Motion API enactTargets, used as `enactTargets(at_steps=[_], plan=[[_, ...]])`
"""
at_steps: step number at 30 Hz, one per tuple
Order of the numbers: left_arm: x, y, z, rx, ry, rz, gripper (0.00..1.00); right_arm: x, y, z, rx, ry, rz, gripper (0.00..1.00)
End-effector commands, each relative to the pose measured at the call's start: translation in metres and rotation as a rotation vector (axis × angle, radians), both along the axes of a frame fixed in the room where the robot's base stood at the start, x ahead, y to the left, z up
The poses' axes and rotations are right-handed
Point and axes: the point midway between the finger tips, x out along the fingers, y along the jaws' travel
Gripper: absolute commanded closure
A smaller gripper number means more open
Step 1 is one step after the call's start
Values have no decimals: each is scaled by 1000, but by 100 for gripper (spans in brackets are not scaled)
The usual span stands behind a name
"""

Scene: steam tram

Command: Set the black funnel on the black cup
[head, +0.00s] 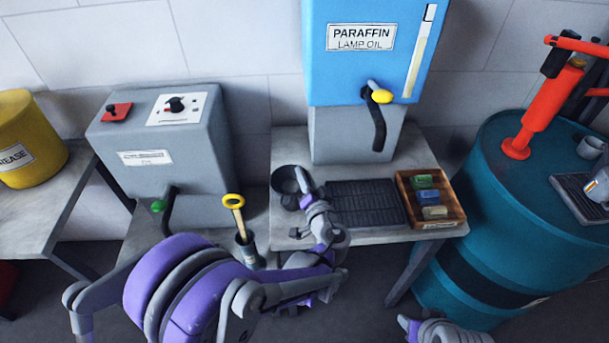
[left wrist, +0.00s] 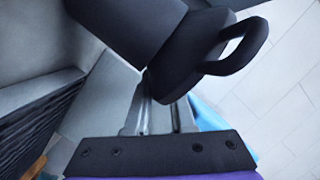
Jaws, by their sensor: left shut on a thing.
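The black funnel (head: 284,177) shows as a dark round bowl at the left of the middle table. My left gripper (head: 303,186) reaches in from its right and is shut on it. In the left wrist view, the funnel (left wrist: 200,62) with its looped handle lies at the tips of the left gripper (left wrist: 160,108). There the wide dark body of the black cup (left wrist: 120,22) adjoins it. Whether the funnel rests on the cup or hangs just off it I cannot tell. In the head view the cup is mostly hidden. Part of my right gripper (head: 412,325) shows at the bottom edge.
A black ribbed drip mat (head: 364,206) and a wooden tray (head: 455,208) with coloured blocks lie to the right. The blue paraffin tank (head: 340,75) with its tap stands behind. A can with a yellow-handled tool (head: 236,203) stands at the left, and a teal drum (head: 480,210) at the right.

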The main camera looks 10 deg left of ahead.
Motion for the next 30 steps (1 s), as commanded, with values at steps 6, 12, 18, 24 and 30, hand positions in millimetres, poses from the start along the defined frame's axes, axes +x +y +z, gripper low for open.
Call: enactTargets(at_steps=[6, 12, 18, 24, 30], plan=[[0, 0, 0, 0, 0, 0, 100, 0, 0, 0, 0, 0, 0, 50], [0, 0, 0, 0, 0, 0, 43, 0, 0, 0, 0, 0, 0, 50], [0, 0, 0, 0, 0, 0, 43, 0, 0, 0, 0, 0, 0, 50], [0, 0, 0, 0, 0, 0, 43, 0, 0, 0, 0, 0, 0, 50], [0, 0, 0, 0, 0, 0, 43, 0, 0, 0, 0, 0, 0, 50]])
